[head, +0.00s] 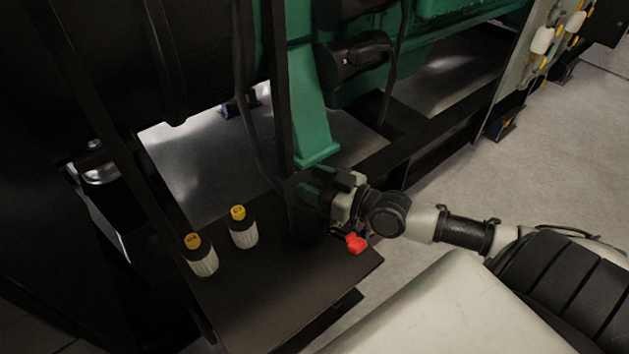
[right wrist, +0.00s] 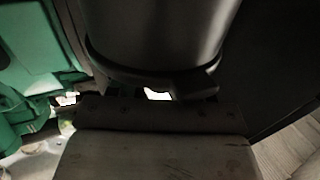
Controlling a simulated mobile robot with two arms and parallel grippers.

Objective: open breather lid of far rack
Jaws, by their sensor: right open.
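My right gripper (head: 326,192) comes in from the right in the head view. It is open, at a dark upright cylinder (head: 304,226) on a black shelf (head: 275,305). The gripper covers the cylinder's top, so I cannot tell a lid there or whether they touch. In the right wrist view a dark rounded body (right wrist: 155,35) with a rim and a tab at its lower edge fills the upper middle, very close. It may be the breather. A pale block with a dark pad, probably part of my right gripper, fills the bottom. My left gripper is not in view.
Two small pale bottles with yellow caps (head: 201,256) (head: 243,228) stand on the shelf, left of the cylinder. A red piece (head: 355,243) is at the shelf's right side. A green engine (head: 425,55) and black frame posts stand close behind. Floor at right is clear.

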